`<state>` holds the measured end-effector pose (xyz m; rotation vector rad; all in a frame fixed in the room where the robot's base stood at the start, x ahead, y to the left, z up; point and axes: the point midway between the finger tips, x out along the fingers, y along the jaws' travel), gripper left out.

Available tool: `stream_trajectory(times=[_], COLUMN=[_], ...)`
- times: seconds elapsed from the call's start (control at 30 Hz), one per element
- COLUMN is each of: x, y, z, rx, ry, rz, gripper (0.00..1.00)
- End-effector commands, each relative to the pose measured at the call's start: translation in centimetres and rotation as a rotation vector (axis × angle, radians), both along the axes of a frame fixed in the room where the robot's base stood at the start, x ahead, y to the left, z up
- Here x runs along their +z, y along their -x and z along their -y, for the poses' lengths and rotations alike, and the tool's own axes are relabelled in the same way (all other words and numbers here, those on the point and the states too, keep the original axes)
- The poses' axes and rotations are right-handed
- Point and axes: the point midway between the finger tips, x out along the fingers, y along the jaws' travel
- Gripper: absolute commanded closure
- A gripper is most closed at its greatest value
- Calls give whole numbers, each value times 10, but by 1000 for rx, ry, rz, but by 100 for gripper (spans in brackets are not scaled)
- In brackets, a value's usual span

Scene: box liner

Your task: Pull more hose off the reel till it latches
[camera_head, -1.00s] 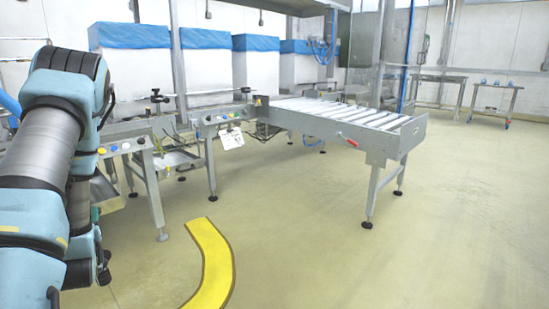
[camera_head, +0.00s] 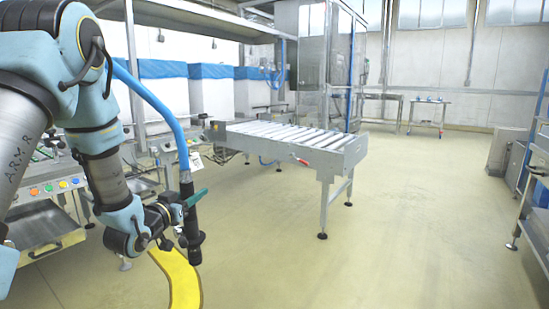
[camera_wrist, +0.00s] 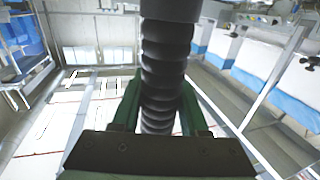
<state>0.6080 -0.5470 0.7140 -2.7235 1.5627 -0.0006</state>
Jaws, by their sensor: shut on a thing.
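The blue hose (camera_head: 157,104) comes down from behind my arm at the upper left and ends in a black grip and nozzle (camera_head: 191,225) that hangs nearly upright. My gripper (camera_head: 194,199), with green fingers, is shut around the black part below the blue hose, above the yellow floor stripe in the picture. In the wrist view, the black ribbed grip (camera_wrist: 163,62) runs between the two green fingers of my gripper (camera_wrist: 160,105). The reel is not in view, and the hose's upper run is hidden behind my arm.
A steel roller conveyor (camera_head: 290,136) stands ahead, with a red handle on its side. A bench with coloured buttons (camera_head: 55,187) is at the left. A curved yellow stripe (camera_head: 178,279) marks the floor. A steel rack (camera_head: 535,215) stands at the right edge. The floor between is open.

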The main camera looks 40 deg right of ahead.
Motion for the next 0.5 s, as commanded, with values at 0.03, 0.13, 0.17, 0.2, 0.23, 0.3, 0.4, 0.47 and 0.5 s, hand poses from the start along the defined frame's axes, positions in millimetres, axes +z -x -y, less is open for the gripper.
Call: stream_trajectory(times=[0.03,0.13,0.17,0.2,0.23,0.3,0.4,0.47,0.5], x=[15,36,42,50,56,68,82,88,92], y=[19,55,66,81,92,117,147,161,169], z=[21,54,63,75,83,99,116,124,127], rx=[-65,-182,-216,-262,-294,-365,-448,-486,-508], ry=[1,1,0,1,1,1,0,-1,-1], rz=[2,3,2,2,3,3,2,2,0], gripper=[100,100,100,100,100,100,100,100,100])
